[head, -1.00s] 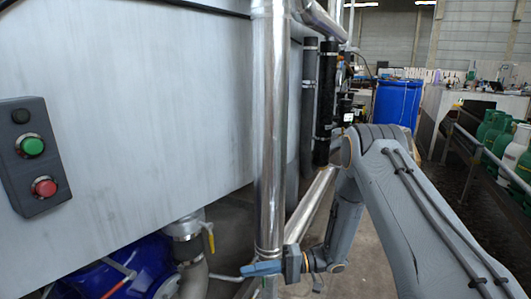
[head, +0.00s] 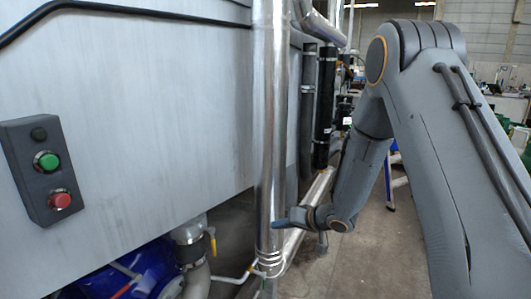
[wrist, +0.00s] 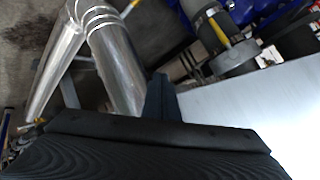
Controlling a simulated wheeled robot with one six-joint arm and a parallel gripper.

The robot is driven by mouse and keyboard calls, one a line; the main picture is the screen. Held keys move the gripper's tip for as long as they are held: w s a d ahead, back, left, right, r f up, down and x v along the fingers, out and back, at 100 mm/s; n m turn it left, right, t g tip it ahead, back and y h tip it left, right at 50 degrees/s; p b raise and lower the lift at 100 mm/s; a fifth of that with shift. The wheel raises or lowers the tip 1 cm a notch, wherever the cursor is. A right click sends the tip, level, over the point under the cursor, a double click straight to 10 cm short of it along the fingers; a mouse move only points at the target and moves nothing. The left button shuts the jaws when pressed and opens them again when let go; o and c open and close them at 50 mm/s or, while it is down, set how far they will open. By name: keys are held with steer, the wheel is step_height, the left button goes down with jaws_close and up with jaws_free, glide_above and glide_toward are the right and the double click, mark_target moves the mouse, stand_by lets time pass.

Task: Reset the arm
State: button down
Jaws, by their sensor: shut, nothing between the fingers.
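My arm reaches in from the right of the head view, bent at a high elbow, with its forearm hanging down. My gripper (head: 282,222) is at the low end of the forearm and points left, in front of or beside the shiny vertical pipe (head: 271,130); I cannot tell if they touch. In the wrist view the dark fingers of my gripper (wrist: 160,88) are together with nothing held. The pipe also shows in the wrist view (wrist: 115,60), left of the fingers.
A grey metal tank wall (head: 150,130) fills the left. A control box (head: 42,170) with a green button (head: 46,161) and a red button (head: 60,200) is on it. A blue motor (head: 135,275) and a valve (head: 190,240) sit below. Floor at lower middle (head: 355,260) looks clear.

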steer(key=s+d+r+m+g+h+p, duration=0.1)
steer(key=s+d+r+h, duration=0.35)
steer(key=s+d, duration=0.3)
steer(key=s+d+r+m+g+h+p, duration=0.1)
steer(key=s+d+r+h+p, duration=0.1)
steer(key=s+d+r+h, duration=0.45)
steer(key=s+r+g+y+p, duration=0.1)
steer(key=s+g, duration=0.4)
steer(key=s, duration=1.7)
steer(key=shift+d+r+y+p, duration=0.3)
steer(key=shift+r+y+p, duration=0.1)
steer(key=shift+r+y, duration=0.35)
